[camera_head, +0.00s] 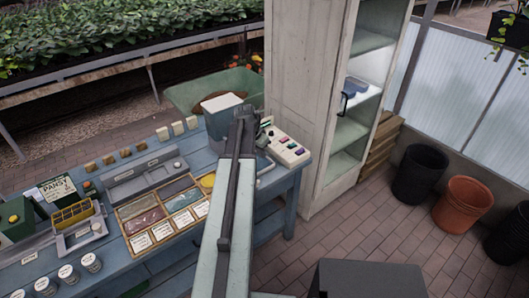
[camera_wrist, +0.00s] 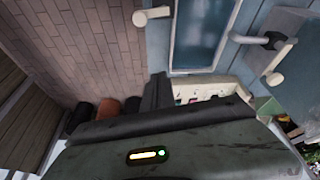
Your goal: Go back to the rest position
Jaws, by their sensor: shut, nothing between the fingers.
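My arm reaches up the middle of the head view across the blue workbench (camera_head: 110,265). Its dark end, with my gripper (camera_head: 244,115), is in front of the cabinet's lower left side. The fingers are small and hard to make out there. In the wrist view my gripper (camera_wrist: 158,92) shows as a dark upright shape, shut and holding nothing. A pale panel with coloured buttons (camera_head: 286,147) lies just right of the arm's end.
A tall white cabinet (camera_head: 300,100) with open shelves stands behind the bench. Trays and seed packets (camera_head: 165,228) cover the benchtop. Black and orange pots (camera_head: 462,205) stand at the right. The brick floor (camera_head: 350,235) is clear between them. A dark grey box shape shows at the bottom.

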